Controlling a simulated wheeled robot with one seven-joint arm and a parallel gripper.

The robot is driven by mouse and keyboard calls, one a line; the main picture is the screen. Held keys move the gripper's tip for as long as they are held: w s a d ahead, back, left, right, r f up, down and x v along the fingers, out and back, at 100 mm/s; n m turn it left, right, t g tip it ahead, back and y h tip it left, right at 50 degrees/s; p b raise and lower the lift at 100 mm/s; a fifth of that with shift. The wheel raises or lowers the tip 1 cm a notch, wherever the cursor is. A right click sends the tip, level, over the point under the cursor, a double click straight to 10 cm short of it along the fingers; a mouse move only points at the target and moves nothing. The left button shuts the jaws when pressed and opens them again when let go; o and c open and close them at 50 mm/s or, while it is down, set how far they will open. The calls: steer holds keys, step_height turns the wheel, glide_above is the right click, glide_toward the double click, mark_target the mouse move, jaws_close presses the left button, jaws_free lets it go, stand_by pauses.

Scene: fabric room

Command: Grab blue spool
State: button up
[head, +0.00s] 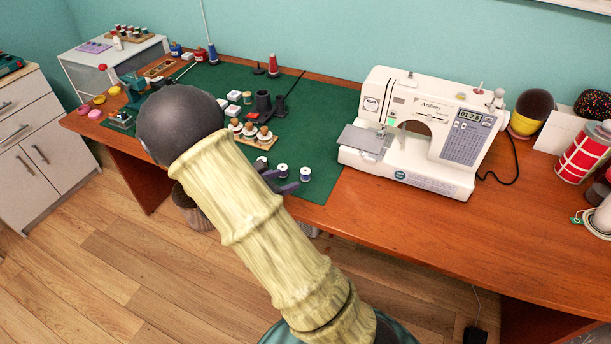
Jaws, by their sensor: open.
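Small white-ended spools stand in a short row near the front edge of the green mat (325,135). The right one (305,174) and the middle one (282,170) show dark blue thread. A third spool (262,160) is at the left, partly hidden, its colour unclear. A tall blue cone spool (213,53) stands at the back of the mat. My gripper (287,181) is open, its dark fingers low in front of the small spools, close to the middle and right ones. Nothing shows between the fingers; contact cannot be told. My arm hides part of the mat.
A wooden rack of corked bottles (252,134) and a black holder (265,106) stand just behind the small spools. A white sewing machine (425,130) stands to the right. A red cone spool (273,66) is at the back. The mat's right strip is clear.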

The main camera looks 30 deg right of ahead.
mark_target(302, 173)
steer(key=shift+x, duration=2.35)
steer(key=shift+w+d, duration=0.1)
steer(key=x, duration=0.5)
steer(key=shift+w+r+b, duration=0.1)
steer(key=shift+b, duration=0.25)
steer(key=c, duration=1.1)
